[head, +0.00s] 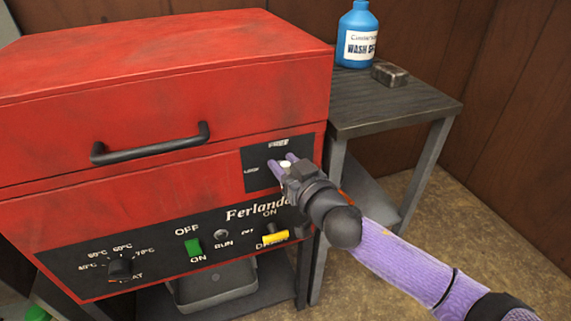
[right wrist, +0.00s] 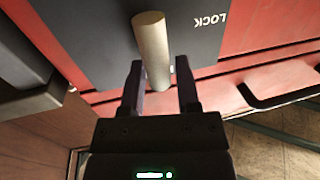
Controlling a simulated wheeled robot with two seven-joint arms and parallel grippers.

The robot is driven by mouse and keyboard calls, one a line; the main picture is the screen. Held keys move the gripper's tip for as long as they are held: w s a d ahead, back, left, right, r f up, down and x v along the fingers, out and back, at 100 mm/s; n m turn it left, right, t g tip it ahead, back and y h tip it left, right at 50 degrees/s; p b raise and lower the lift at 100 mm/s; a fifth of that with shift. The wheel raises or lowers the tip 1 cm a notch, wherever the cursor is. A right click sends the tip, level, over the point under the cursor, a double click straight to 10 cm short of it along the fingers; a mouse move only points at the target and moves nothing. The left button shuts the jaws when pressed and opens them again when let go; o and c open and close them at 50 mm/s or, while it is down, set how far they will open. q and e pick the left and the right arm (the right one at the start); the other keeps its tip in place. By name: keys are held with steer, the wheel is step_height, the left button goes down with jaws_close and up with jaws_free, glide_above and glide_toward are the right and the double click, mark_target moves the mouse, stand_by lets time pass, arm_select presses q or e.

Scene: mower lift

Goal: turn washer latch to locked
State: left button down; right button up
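The washer (head: 150,70) is a red box with a dark latch plate (head: 255,176) at its upper right front, marked FREE above and LOCK at the left. The latch (right wrist: 152,45) is a pale round peg standing out from the plate in the right wrist view. In the head view only a small pale bit of it shows between the fingers. My right gripper (head: 283,165) is at the plate, its fingers (right wrist: 160,92) apart on either side of the peg's end. I see a gap beside the peg and no firm grip. My left gripper is out of view.
A black handle (head: 150,146) runs across the washer's front. Below it are a knob (head: 120,269), a green switch (head: 193,247) and a yellow drain lever (head: 275,237). A side table (head: 385,105) at the right holds a blue bottle (head: 357,25) and a grey block (head: 389,74).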

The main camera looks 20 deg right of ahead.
steer(key=c, duration=0.5)
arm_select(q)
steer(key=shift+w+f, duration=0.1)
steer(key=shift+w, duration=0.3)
arm_select(e)
jaws_close()
